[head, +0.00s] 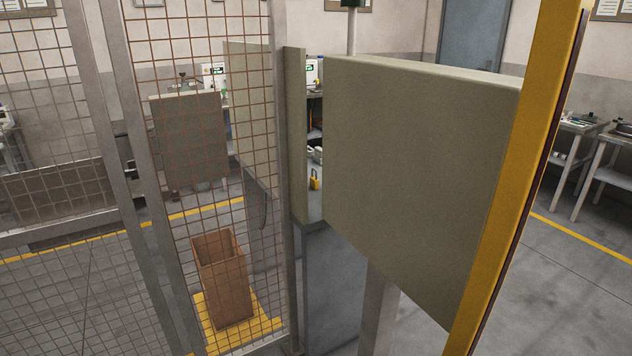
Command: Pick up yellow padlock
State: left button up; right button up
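The yellow padlock (314,181) is small and far off, seen through the narrow gap between two beige panels. It appears to rest upright on a grey surface (315,208), close to the right panel's edge. A small whitish object (316,155) lies just behind it. Neither of my grippers shows in the head view.
A large beige panel (415,160) and a yellow post (520,170) stand close at the right. A wire mesh fence (70,140) fills the left. Behind it, a brown open bin (224,285) stands on a yellow base (262,325). Worktables (585,130) stand at the far right.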

aim_at(314, 182)
jog(key=l+z, duration=0.2)
jog(key=z, duration=0.15)
jog(key=l+z, duration=0.15)
jog(key=z, duration=0.2)
jog(key=l+z, duration=0.2)
jog(key=z, duration=0.15)
jog(key=i+l+z, duration=0.25)
jog(key=i+l, duration=0.45)
jog(key=i+l+z, duration=0.25)
jog(key=i+l, duration=0.45)
jog(key=i+j+u, duration=0.1)
jog(key=i+u, duration=0.3)
jog(key=i+l+u, duration=0.1)
jog(key=i+u, duration=0.3)
jog(key=i, duration=0.15)
jog(key=i+l+u, duration=0.2)
jog(key=i+u, duration=1.05)
jog(key=u, duration=0.15)
jog(key=i+l+u, duration=0.3)
jog(key=u, duration=0.2)
jog(key=i+l+u, duration=0.55)
jog(key=l+u, duration=0.4)
jog(key=j, duration=0.1)
